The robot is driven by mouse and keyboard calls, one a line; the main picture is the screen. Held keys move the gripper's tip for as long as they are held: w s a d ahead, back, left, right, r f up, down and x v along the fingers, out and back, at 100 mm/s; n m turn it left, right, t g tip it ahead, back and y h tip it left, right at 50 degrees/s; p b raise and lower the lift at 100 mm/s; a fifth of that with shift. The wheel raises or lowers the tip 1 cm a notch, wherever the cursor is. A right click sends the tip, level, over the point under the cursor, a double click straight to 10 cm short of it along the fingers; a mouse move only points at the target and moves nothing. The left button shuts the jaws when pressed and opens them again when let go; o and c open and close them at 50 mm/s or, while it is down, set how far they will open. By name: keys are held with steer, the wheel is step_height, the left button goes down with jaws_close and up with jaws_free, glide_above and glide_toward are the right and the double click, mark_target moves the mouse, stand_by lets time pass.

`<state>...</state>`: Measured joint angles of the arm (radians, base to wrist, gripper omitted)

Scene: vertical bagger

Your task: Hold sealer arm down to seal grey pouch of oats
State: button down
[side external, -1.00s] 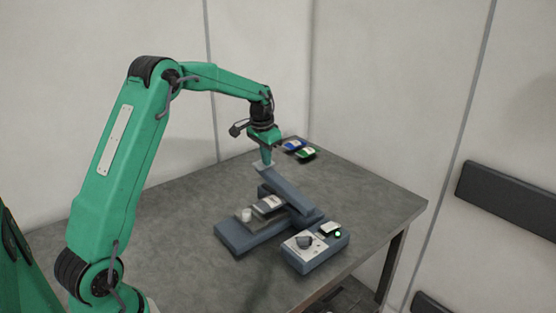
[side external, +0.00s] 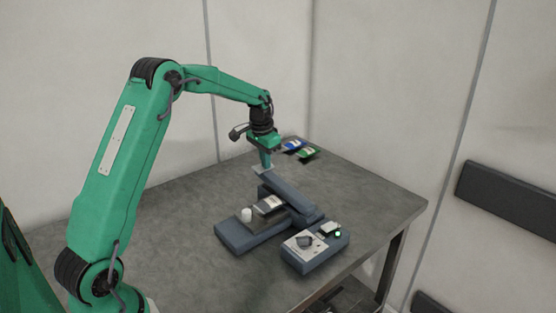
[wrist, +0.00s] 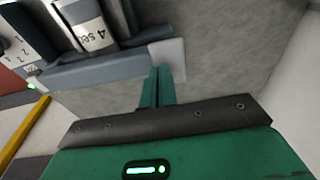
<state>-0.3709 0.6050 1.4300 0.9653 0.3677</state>
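The sealer arm (side external: 290,196) is a blue-grey bar lying low across the sealer base (side external: 232,238), with a pale tab at its far end. The grey pouch (side external: 268,204) lies on the base against the arm; its label reads "4 sec" in the wrist view (wrist: 92,30). Whether its edge is under the bar is hidden. My gripper (side external: 266,166) points down with its fingertips on the pale tab. In the wrist view its two fingers (wrist: 157,86) are together, touching the tab (wrist: 174,55), with nothing seen between them.
A control box (side external: 315,252) with a dial and a lit green lamp stands to the right of the base. A blue pouch (side external: 293,146) and a green pouch (side external: 307,153) lie at the back. The table's right side is clear.

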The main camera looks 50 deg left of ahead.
steer(key=shift+a+f, duration=0.1)
steer(key=shift+f, duration=0.8)
stand_by(1.9)
steer(key=shift+r, duration=0.1)
stand_by(3.6)
step_height(320, 180, up, 13)
stand_by(1.5)
